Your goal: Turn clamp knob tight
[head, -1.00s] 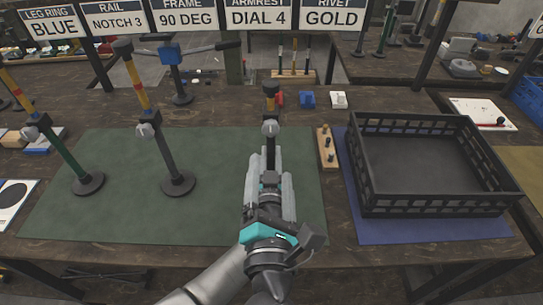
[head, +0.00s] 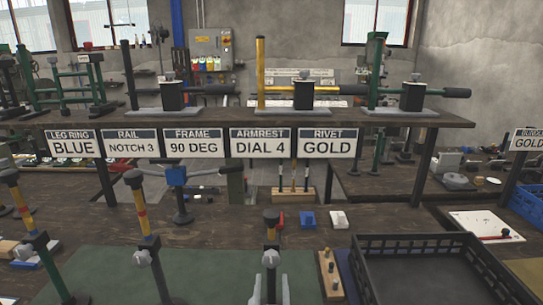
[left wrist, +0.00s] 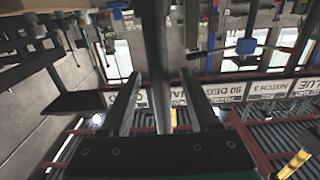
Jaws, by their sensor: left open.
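A dark post (head: 271,235) with a white clamp knob (head: 270,258) stands at the front middle in the head view. My left gripper (head: 270,285) is open at the bottom edge, its two pale fingers on either side of the post, just below the knob. In the left wrist view a dark post (left wrist: 155,60) runs between the open fingers (left wrist: 163,100); I cannot tell whether they touch it. Two similar posts, with a middle knob (head: 142,257) and a left knob (head: 25,250), stand to the left. The right gripper is not in view.
A black crate (head: 425,240) stands at right, beside a wooden block with dark pegs (head: 328,275). A blue-headed stand (head: 178,178) is behind the posts. Signs such as the rivet sign (head: 329,143) hang from a shelf (head: 230,118). The green mat (head: 205,275) has bare room between posts.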

